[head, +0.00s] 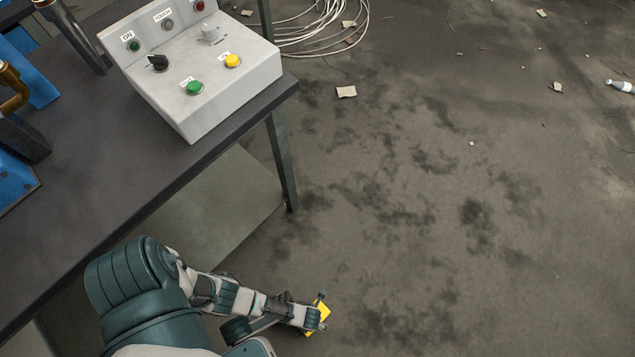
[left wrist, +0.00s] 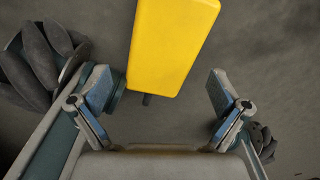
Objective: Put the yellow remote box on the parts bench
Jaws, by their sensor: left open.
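The yellow remote box (head: 317,321) is low over the floor at the bottom centre of the head view, partly hidden by my left gripper (head: 320,309). In the left wrist view, the yellow box (left wrist: 172,42) fills the upper middle, with a short dark stub at its near end. My open left gripper (left wrist: 162,92) has its fingers to either side of that near end. The left finger is close to the box and a gap shows at the right finger. The dark-topped bench (head: 95,190) stands at the left. My right gripper is in neither view.
A grey control box (head: 205,75) with buttons stands on the bench's right end. Blue parts (head: 15,170) with pipes are on its left. A bench leg (head: 283,160) stands near my arm. White cable (head: 320,25) and scraps lie on the floor, which is mostly clear at right.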

